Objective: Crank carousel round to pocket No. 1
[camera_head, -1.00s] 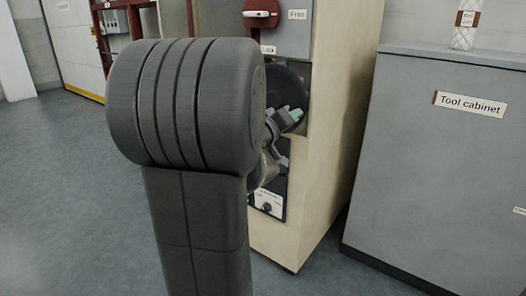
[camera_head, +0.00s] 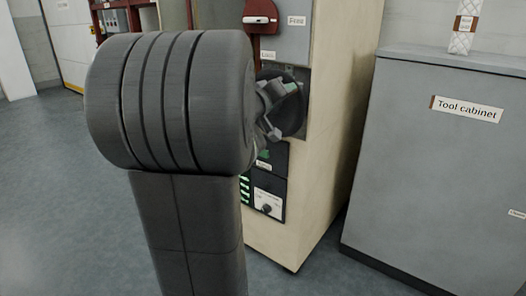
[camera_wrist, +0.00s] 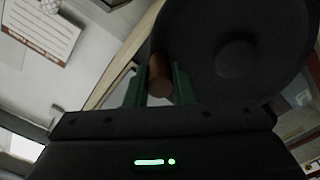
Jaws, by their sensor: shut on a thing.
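The crank shows as a black disc (camera_head: 296,118) on the front of a cream machine, partly hidden by my arm. In the wrist view the disc (camera_wrist: 235,55) fills the upper right, with a brown round handle (camera_wrist: 160,78) near its edge. My gripper (camera_wrist: 160,85) has its greenish fingers on either side of this handle and is shut on it. In the head view my gripper (camera_head: 284,90) lies over the disc's upper part; the handle cannot be made out there. The carousel pockets and their numbers are not visible.
The cream machine (camera_head: 330,150) has a red latch plate (camera_head: 261,18), a "Free" label (camera_head: 296,20) and a knob panel (camera_head: 268,203). Floor at left is clear.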

